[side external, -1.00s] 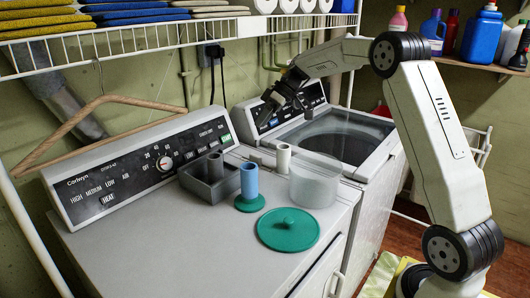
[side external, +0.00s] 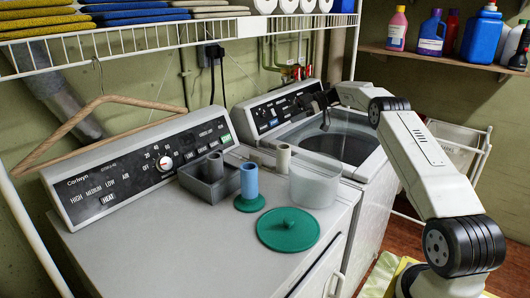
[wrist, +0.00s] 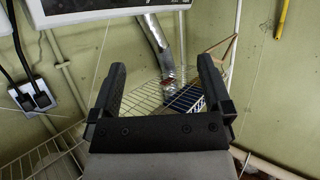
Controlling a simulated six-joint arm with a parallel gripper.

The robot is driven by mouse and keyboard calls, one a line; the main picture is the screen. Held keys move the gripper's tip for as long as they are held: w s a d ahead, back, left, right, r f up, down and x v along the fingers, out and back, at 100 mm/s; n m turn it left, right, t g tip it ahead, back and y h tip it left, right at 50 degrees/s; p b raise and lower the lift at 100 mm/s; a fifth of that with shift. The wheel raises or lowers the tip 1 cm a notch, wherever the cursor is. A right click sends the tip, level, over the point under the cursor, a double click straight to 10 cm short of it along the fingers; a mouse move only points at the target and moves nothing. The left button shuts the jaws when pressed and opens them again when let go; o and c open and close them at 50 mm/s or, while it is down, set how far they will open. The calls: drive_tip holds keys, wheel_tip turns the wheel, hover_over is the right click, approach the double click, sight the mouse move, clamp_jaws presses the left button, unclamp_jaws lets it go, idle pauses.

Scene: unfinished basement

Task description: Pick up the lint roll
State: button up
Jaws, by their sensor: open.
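Several roll-like cylinders stand on the dryer top (side external: 130,255) in the side external view; I cannot tell for sure which is the lint roll. A blue cylinder (side external: 249,180) stands upright on a round green base (side external: 250,203). A beige cylinder (side external: 283,158) stands behind a clear tub (side external: 315,183). A dark grey cylinder (side external: 215,165) stands in a grey box (side external: 205,188). My gripper (side external: 322,110) is above the open washer, behind and right of these. In the wrist view my gripper (wrist: 162,66) is open and empty, and no cylinder shows.
A green lid (side external: 288,229) lies flat in front of the tub. A wire shelf (side external: 150,40) runs above. Bottles stand on a shelf (side external: 440,55) at right. The dryer's front left is clear.

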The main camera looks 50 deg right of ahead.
sight(278, 151)
wheel_tip(278, 151, down, 4)
drive_tip(key=shift+a+f, duration=0.1)
drive_tip(key=shift+f, duration=0.1)
drive_tip(key=shift+f, duration=0.1)
drive_tip(key=shift+f, duration=1.65)
wheel_tip(278, 151, down, 4)
drive_tip(key=shift+r, duration=0.2)
drive_tip(key=shift+x, duration=1.05)
drive_tip(key=shift+w+a+f, duration=0.1)
drive_tip(key=shift+w+a, duration=0.2)
drive_tip(key=shift+a, duration=0.1)
